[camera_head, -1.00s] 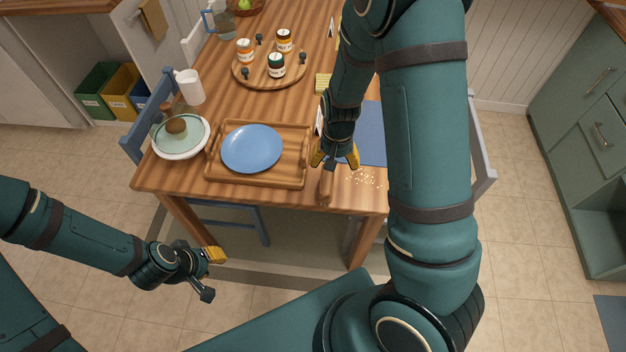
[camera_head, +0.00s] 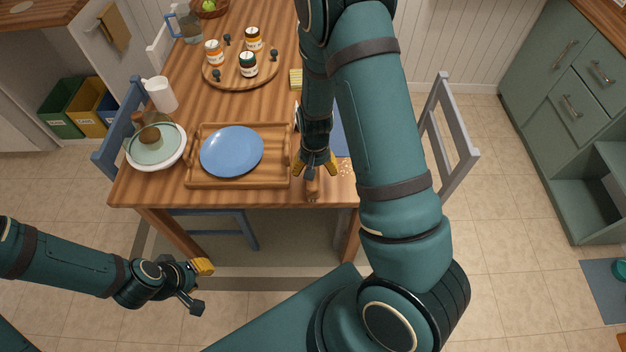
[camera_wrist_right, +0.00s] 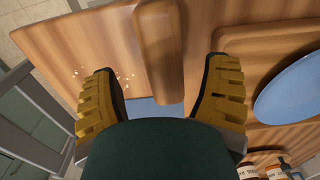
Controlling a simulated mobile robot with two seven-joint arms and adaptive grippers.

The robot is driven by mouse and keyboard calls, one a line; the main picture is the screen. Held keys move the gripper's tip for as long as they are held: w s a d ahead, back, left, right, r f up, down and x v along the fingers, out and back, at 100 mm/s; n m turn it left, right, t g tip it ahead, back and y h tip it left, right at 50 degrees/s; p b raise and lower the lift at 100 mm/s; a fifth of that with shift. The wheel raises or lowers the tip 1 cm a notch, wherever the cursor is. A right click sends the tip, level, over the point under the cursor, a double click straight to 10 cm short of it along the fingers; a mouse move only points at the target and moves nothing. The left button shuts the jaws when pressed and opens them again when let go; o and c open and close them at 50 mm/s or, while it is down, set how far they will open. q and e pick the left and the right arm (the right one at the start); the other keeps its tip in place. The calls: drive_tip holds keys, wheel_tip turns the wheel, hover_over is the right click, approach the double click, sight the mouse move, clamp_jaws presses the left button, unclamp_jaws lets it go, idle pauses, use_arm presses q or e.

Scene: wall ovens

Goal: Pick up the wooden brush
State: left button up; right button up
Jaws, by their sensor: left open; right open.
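The wooden brush (camera_head: 312,188) lies on the table near its front edge, to the right of the wooden tray. My right gripper (camera_head: 315,167) is open just above it, pointing down, and hides part of it in the head view. In the right wrist view the brush's wooden body (camera_wrist_right: 160,50) lies between the two yellow fingers of the right gripper (camera_wrist_right: 163,95), with gaps at both sides. My left gripper (camera_head: 199,286) is open and empty, in front of the table over the floor.
The wooden tray (camera_head: 279,174) with a blue plate (camera_head: 232,151) stands left of the brush. Crumbs (camera_head: 346,169) lie to its right by a blue mat (camera_head: 341,140). A round board (camera_head: 212,80) with jars is farther back. A grey chair (camera_head: 443,130) stands at the right.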

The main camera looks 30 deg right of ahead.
drive_tip(key=f, duration=0.3)
drive_tip(key=f+b, duration=0.1)
drive_tip(key=f, duration=0.1)
drive_tip(key=shift+a, duration=0.25)
clamp_jaws()
